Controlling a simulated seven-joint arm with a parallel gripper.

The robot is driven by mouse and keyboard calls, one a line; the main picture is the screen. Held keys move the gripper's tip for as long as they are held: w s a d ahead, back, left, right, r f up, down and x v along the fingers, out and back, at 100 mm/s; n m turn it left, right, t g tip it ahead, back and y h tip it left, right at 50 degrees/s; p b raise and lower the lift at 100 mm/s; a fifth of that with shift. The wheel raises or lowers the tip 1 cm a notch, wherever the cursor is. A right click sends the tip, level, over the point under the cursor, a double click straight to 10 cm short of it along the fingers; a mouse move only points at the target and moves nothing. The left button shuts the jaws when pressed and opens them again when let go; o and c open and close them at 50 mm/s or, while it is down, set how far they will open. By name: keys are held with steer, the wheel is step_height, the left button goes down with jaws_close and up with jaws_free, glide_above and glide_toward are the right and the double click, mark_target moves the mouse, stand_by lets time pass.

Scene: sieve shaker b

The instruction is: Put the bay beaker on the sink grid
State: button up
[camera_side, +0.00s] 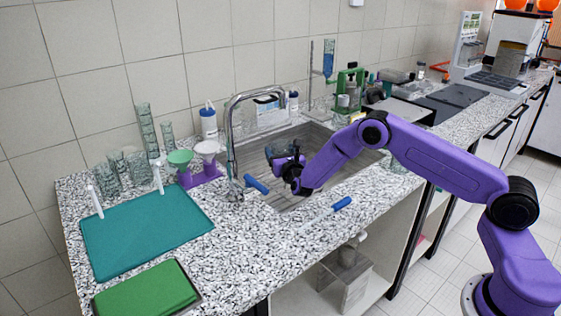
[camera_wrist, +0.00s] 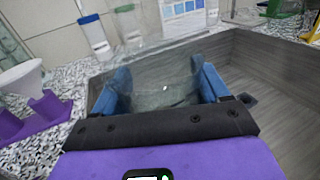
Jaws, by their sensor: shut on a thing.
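My gripper (camera_side: 265,168) is over the front left part of the sink (camera_side: 283,203). In the wrist view its two blue fingers (camera_wrist: 163,85) are shut on a clear glass beaker (camera_wrist: 165,95), one on each side. The beaker looks roughly upright and is see-through, so its base is hard to make out. In the side view the beaker is too faint to tell apart. The grey sink basin also shows in the wrist view (camera_wrist: 275,90), around and to the right of the beaker. I cannot clearly make out a separate grid in the basin.
The faucet (camera_side: 230,125) arches close to my gripper. A purple stand (camera_side: 200,174) with funnels, glassware (camera_side: 110,180) and a teal mat (camera_side: 145,230) are left of the sink. A blue-handled tool (camera_side: 342,203) lies on the front counter. Bottles (camera_wrist: 95,35) stand behind.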

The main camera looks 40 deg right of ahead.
steer(key=shift+w+f, duration=0.1)
steer(key=shift+f, duration=1.5)
steer(key=shift+f, duration=0.6)
